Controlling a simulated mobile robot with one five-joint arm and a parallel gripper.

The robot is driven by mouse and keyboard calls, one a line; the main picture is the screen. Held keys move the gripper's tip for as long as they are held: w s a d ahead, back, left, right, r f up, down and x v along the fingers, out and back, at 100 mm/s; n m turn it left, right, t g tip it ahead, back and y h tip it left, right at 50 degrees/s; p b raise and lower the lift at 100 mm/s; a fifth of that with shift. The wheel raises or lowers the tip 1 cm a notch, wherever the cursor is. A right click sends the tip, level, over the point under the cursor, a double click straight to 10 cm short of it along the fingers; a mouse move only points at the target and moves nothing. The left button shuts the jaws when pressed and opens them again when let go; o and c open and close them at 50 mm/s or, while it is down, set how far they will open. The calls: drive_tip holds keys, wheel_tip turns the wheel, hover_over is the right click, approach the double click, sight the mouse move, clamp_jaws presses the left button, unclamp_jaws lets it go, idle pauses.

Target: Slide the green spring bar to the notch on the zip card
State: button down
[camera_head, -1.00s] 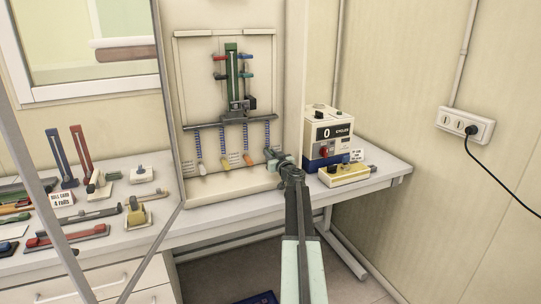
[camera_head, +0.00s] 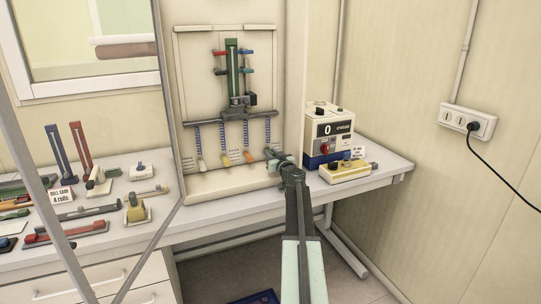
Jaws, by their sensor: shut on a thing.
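A fixture on the upright panel has a tall green bar (camera_head: 232,60) with small red and blue tabs beside it. A dark crossbar (camera_head: 212,120) below it carries several hanging blue-striped springs with coloured lower ends: white (camera_head: 201,165), yellow (camera_head: 224,159) and orange (camera_head: 249,157). My gripper (camera_head: 271,154) is at the lower end of the rightmost spring (camera_head: 267,132). It is shut on that end, whose colour my gripper hides. I cannot make out which part is the zip card or where its notch is.
A counter box (camera_head: 328,135) reading 0 stands right of the panel, with a yellow device (camera_head: 348,171) in front. Several tools and coloured cards lie on the bench (camera_head: 120,240) at left. A thin metal post (camera_head: 165,90) stands before the panel's left side. Floor shows below the bench.

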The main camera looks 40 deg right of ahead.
drive_tip(key=c, duration=1.2)
unclamp_jaws()
drive_tip(key=shift+c, duration=0.2)
drive_tip(key=v, duration=0.7)
drive_tip(key=shift+s+a, duration=0.2)
drive_tip(key=shift+s, duration=0.15)
